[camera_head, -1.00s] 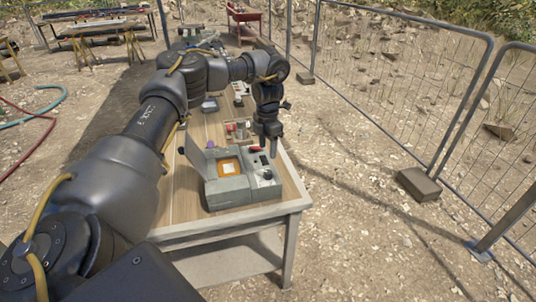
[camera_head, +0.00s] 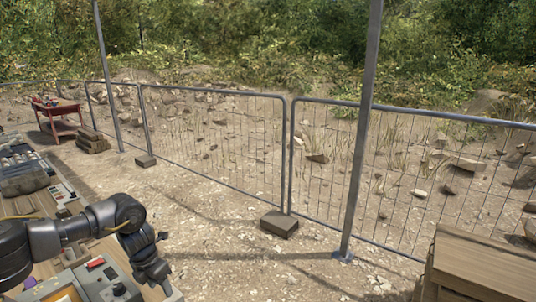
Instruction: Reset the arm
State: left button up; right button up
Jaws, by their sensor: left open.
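My left arm comes in from the lower left in the head view, bent at the elbow. Its gripper (camera_head: 157,270) points down at the right edge of the wooden table (camera_head: 22,207). It is open, and no object shows in it. A grey device (camera_head: 108,284) with a red part on top sits on the table just left of the gripper. I cannot tell whether the gripper touches it. My right gripper is not in the view.
Metal mesh fence panels (camera_head: 215,140) cross the view, with grey poles (camera_head: 357,150) and a block (camera_head: 279,223) at their feet. A wooden crate or table (camera_head: 475,265) stands at the lower right. A red cart (camera_head: 60,118) is at the far left. Bare ground lies between.

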pick_arm(q)
jog(key=s+d+f+h, duration=0.25)
jog(key=d+f, duration=0.45)
jog(key=d, duration=0.6)
jog(key=s+d+n+t+h, duration=0.25)
jog(key=s+d+n, duration=0.35)
jog(key=d, duration=0.4)
jog(key=s+d+n+t+h, duration=0.25)
jog(key=s+d+n, duration=0.3)
jog(key=d, duration=0.45)
jog(key=s+a+f+n+g+y, duration=0.15)
jog(key=s+a+n+y, duration=0.25)
jog(key=s+a+n, duration=0.9)
jog(key=s+a+f+n+g+y, duration=0.15)
jog(key=s+a+n+y, duration=0.25)
jog(key=s+a+n, duration=0.75)
notch_tip(320, 180, down, 28)
jog(key=f+n, duration=0.1)
jog(key=n, duration=0.2)
jog(key=s+a+f+g, duration=0.2)
jog(key=s+f, duration=1.1)
jog(key=s, duration=0.2)
jog(key=shift+s+a+f+m, duration=0.15)
jog(key=shift+s+a+m, duration=0.15)
jog(key=shift+s+a, duration=0.05)
